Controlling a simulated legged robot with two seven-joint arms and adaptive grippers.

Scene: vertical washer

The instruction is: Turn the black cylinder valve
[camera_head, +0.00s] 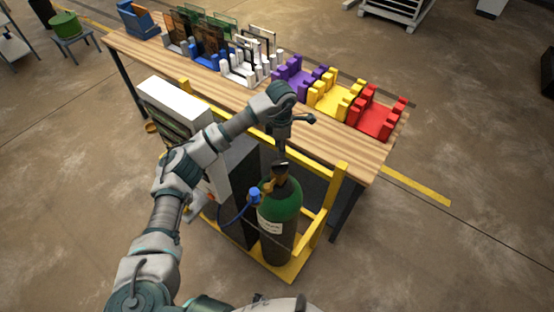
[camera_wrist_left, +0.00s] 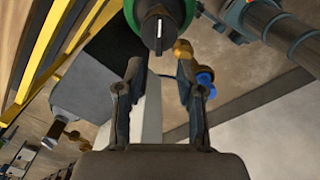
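The gas cylinder (camera_head: 279,232) is dark with a green shoulder and stands upright in a yellow-framed cart. Its black valve (camera_wrist_left: 158,32) shows in the left wrist view as a round knob with a pale line across it, at the top centre. My left gripper (camera_head: 281,160) is just above the cylinder top in the head view and partly covers the valve there. In the left wrist view the two fingers of my left gripper (camera_wrist_left: 159,66) are apart with nothing held between them. The knob lies beyond the fingertips, roughly centred between them. My right gripper is not seen.
A brass fitting (camera_wrist_left: 183,48) and a blue knob (camera_wrist_left: 205,78) sit close to the right finger. The yellow cart frame (camera_head: 327,215) stands around the cylinder. A white and dark machine (camera_head: 175,105) is at its left. A wooden table (camera_head: 330,145) with coloured racks is behind.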

